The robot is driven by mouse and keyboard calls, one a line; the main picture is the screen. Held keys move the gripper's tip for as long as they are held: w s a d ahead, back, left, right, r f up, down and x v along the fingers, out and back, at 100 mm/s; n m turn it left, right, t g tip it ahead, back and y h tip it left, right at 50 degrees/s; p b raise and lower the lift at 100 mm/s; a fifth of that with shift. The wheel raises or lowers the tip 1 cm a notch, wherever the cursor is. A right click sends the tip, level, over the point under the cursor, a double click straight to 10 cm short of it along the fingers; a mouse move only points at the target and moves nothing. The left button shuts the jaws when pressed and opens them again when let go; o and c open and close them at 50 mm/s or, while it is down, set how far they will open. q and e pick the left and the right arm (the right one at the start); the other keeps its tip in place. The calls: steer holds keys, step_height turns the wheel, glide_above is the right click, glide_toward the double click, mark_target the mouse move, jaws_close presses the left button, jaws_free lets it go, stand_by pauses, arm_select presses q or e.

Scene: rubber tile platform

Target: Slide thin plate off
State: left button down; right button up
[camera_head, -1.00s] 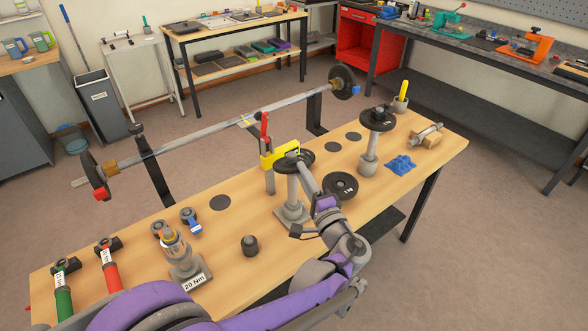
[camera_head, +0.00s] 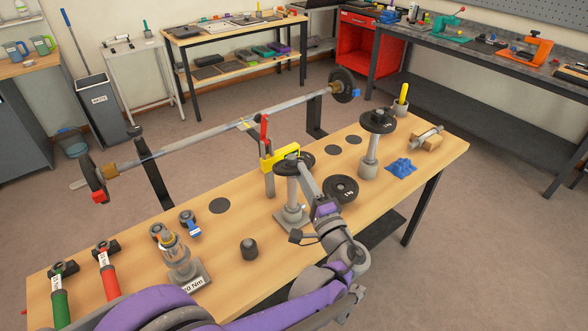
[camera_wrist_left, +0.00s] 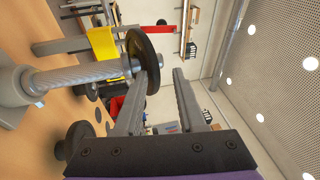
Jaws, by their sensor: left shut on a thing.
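A thin dark plate (camera_head: 307,158) sits near the top of a grey post stand (camera_head: 292,196) in the middle of the table. In the left wrist view the plate (camera_wrist_left: 154,62) is a dark disc around the upper end of the ribbed post (camera_wrist_left: 85,75). My left gripper (camera_head: 295,161) is at the top of the post, with its fingers on either side of the plate's rim, shut on it. It hides part of the plate in the head view. My right gripper is not in view.
A second post with a dark plate (camera_head: 377,121) stands to the right. A thicker dark plate (camera_head: 341,188) lies on the table (camera_head: 235,270). A yellow piece with a red lever (camera_head: 268,153) is close to my gripper. A long barbell (camera_head: 215,127) runs behind.

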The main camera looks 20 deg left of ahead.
arm_select(q)
steer(key=shift+w+a+r+p, duration=0.1)
steer(key=shift+r+p, duration=0.2)
steer(key=shift+r, duration=0.85)
steer(key=shift+r+p, duration=0.45)
steer(key=shift+r, duration=0.1)
jaws_free()
steer(key=b+v, duration=0.1)
steer(key=v, duration=1)
steer(key=shift+f, duration=0.45)
